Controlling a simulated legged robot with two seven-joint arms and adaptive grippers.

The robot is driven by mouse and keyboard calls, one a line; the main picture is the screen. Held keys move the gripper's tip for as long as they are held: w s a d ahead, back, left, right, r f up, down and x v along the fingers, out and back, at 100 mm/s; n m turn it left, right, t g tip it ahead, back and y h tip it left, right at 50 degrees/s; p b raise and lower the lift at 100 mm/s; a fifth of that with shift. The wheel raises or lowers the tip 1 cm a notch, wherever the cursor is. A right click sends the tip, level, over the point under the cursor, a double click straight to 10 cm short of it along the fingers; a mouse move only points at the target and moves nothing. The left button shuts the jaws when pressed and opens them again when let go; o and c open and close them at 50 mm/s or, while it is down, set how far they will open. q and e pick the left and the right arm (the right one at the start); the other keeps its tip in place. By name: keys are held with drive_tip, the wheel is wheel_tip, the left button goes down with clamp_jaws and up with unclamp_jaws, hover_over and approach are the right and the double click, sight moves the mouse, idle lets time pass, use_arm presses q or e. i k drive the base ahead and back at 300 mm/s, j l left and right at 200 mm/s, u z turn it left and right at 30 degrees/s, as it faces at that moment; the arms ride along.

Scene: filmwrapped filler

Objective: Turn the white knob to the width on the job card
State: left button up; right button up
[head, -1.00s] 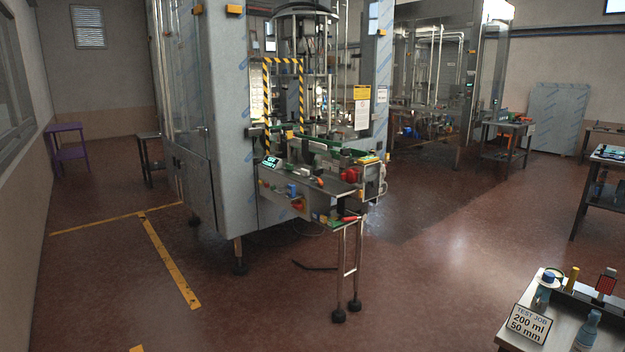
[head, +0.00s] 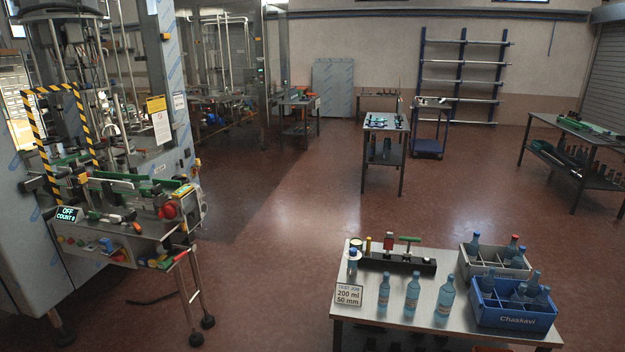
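The job card (head: 348,295) stands at the front left of the near table and reads "TEST JOB 200 ml 50 mm". The filling machine (head: 120,215) stands at the left. Its small display (head: 67,215) reads "OFF COUNT" with a last character too small to be sure of. Colored controls sit on its front panel (head: 95,250), and a red part (head: 168,211) shows at its right end. I cannot pick out the white knob for certain at this size. Neither of my grippers is in view.
The near table (head: 400,318) holds several blue bottles (head: 412,295), a black rack (head: 397,261), a grey crate (head: 470,262) and a blue crate (head: 512,318) with bottles. A leg stand (head: 187,290) juts from the machine. Open red floor (head: 270,270) lies between machine and table.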

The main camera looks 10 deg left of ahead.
sight(115, 219)
drive_tip(key=i+j, duration=0.25)
drive_tip(key=j, duration=0.2)
drive_tip(key=i+j, duration=0.2)
drive_tip(key=j, duration=0.2)
drive_tip(key=i+j, duration=0.25)
drive_tip(key=j, duration=0.2)
drive_tip(key=i+j, duration=0.25)
drive_tip(key=j, duration=0.15)
drive_tip(key=i+j+u, duration=0.1)
drive_tip(key=i+j, duration=0.15)
drive_tip(key=j, duration=0.2)
drive_tip(key=i+j, duration=0.25)
drive_tip(key=j, duration=0.15)
